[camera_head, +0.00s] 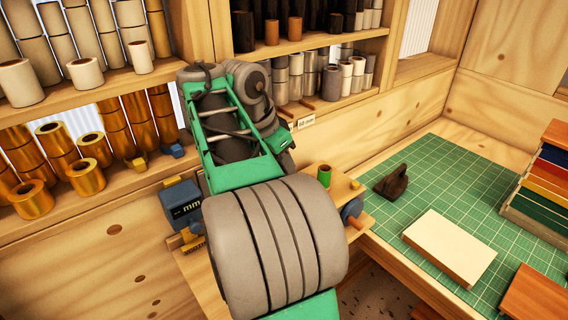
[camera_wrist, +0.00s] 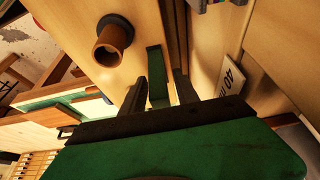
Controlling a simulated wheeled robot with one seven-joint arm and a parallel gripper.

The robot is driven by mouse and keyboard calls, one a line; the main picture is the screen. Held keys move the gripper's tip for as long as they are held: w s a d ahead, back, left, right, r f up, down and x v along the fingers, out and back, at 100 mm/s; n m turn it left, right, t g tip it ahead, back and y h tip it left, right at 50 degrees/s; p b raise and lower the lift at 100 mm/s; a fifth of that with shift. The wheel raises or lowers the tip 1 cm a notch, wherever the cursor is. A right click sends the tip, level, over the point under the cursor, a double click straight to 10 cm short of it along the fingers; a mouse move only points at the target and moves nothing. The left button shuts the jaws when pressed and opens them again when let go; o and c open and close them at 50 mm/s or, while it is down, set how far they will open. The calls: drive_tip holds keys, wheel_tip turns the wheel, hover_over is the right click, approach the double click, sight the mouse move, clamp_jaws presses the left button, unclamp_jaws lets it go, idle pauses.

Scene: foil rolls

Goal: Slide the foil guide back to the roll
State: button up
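In the wrist view, a narrow bar with a green face (camera_wrist: 158,72), which may be the foil guide, stands out from a pale wooden board. My gripper (camera_wrist: 161,76) has its two dark fingers apart, one on each side of this bar. The bar lies between them, and I cannot tell whether either finger touches it. A small copper-brown roll (camera_wrist: 112,42) with a dark flange is on the board to the left. In the head view my arm hides the gripper. A small green piece (camera_head: 325,174) shows at the board's edge there.
A wooden stand (camera_head: 345,193) carries a blue-grey knob (camera_head: 352,208). A grey-blue gauge marked mm (camera_head: 182,203) is at its left. Shelves of foil rolls (camera_head: 85,177) rise behind. The green cutting mat (camera_head: 440,175) holds a dark tool (camera_head: 392,183) and a pale block (camera_head: 450,247).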

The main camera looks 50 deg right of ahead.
drive_tip(key=shift+o, duration=0.2)
drive_tip(key=shift+d, duration=0.1)
drive_tip(key=shift+r, duration=0.25)
drive_tip(key=p+v, duration=0.4)
drive_tip(key=v, duration=0.3)
drive_tip(key=shift+a, duration=0.25)
